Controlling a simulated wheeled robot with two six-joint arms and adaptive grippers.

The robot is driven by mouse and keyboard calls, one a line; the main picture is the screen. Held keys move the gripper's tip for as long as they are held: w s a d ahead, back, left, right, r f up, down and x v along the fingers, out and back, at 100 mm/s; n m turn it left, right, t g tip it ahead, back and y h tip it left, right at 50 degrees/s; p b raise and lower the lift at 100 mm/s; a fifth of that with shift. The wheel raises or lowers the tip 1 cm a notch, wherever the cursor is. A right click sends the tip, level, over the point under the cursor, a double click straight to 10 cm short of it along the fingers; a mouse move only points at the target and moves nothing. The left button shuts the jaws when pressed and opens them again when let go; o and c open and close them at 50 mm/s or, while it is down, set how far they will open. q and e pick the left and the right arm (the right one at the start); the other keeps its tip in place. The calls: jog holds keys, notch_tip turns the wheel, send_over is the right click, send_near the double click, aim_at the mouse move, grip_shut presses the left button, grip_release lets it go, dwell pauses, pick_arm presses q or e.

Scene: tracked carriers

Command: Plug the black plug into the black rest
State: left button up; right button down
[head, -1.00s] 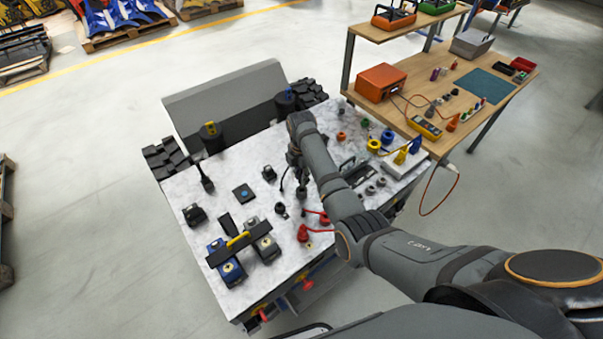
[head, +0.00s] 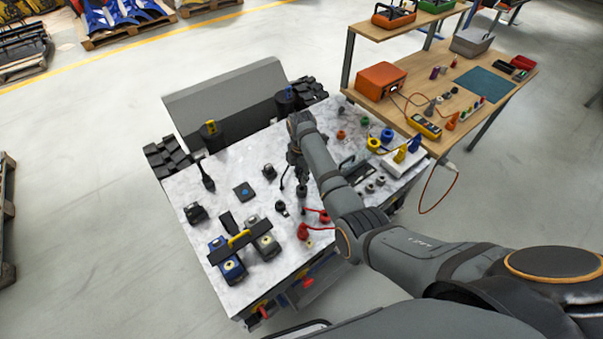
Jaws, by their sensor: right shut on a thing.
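My right gripper (head: 298,163) hangs over the middle of the marble-topped carrier (head: 222,178), pointing down. It is shut on a small dark thing, most likely the black plug (head: 302,190), with a thin black cable (head: 283,180) curving down beside it. The plug is at or just above the top; I cannot tell whether it touches anything. The black rest cannot be made out for certain; it may be under the plug or among the small dark fittings nearby, such as one just left (head: 281,208). My left gripper is not in view.
Blue and grey units with a black bar (head: 231,247) stand at the front left. Red plugs with a red cable (head: 304,231) lie close in front of the gripper. Coloured sockets (head: 374,144) and a white block (head: 404,161) are on the right. A wooden bench (head: 440,105) stands behind.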

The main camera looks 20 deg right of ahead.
dwell(0.6)
jog(key=shift+p, duration=0.4)
dwell(0.4)
jog(key=shift+p, duration=0.4)
jog(key=shift+f+b, duration=1.35)
jog(key=shift+f, duration=0.95)
jog(key=c, duration=1.1)
grip_release()
